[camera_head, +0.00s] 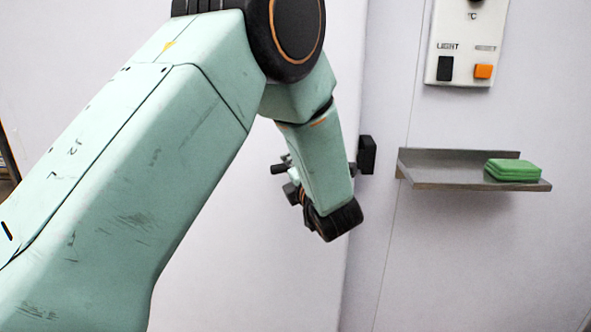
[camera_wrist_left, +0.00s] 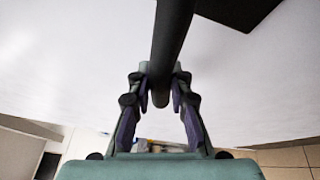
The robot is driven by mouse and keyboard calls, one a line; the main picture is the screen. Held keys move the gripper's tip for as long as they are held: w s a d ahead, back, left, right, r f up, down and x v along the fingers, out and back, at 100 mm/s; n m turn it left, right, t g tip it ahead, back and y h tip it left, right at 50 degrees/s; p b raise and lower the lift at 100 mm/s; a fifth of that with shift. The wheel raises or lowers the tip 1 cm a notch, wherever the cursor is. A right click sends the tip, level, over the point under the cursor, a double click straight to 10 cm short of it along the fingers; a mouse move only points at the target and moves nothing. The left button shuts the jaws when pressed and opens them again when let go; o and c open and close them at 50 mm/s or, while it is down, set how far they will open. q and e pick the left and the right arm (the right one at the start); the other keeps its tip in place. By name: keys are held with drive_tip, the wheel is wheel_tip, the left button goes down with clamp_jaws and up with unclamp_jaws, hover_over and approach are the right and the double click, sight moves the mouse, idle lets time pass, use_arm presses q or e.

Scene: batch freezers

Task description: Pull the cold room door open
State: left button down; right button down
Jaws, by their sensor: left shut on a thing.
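The cold room door (camera_head: 240,250) is a large pale panel filling the left and middle of the head view. Its right edge runs upright beside the wall. A dark bar handle (camera_wrist_left: 175,35) comes down from the top of the left wrist view, and its end lies between my fingers. My left gripper (camera_wrist_left: 160,98) is shut on this handle. In the head view the left gripper (camera_head: 292,184) is partly hidden behind my teal wrist, and only a small dark piece of the handle (camera_head: 279,169) shows. I cannot tell whether the door stands slightly ajar. My right gripper is not in view.
A black block (camera_head: 367,155) sits at the door's edge, right of my wrist. A metal shelf (camera_head: 440,180) with green pads (camera_head: 513,171) juts from the wall on the right. Above it is a control panel (camera_head: 462,40) with switches. The wall below the shelf is clear.

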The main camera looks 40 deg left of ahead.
use_arm(q)
drive_tip(key=shift+f+n+g+b, duration=0.3)
drive_tip(key=shift+f+b, duration=0.1)
drive_tip(key=shift+f, duration=0.1)
drive_tip(key=shift+d+f+n+b, duration=0.15)
drive_tip(key=shift+f+n+b, duration=0.25)
drive_tip(key=shift+b, duration=0.1)
drive_tip(key=shift+w+d+f+n+h+b, duration=0.2)
drive_tip(key=shift+f+n+h+b, duration=0.3)
drive_tip(key=shift+n+b, duration=0.35)
drive_tip(key=shift+w+d+f+n+h+b, duration=0.1)
drive_tip(key=shift+d+f+n+h+b, duration=0.2)
drive_tip(key=shift+f+n+h+b, duration=0.55)
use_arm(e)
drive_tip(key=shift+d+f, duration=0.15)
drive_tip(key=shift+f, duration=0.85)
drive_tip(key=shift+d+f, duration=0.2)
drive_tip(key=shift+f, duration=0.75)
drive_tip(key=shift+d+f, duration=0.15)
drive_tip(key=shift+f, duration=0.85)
use_arm(q)
drive_tip(key=shift+r+y, duration=0.35)
drive_tip(key=shift+b, duration=0.3)
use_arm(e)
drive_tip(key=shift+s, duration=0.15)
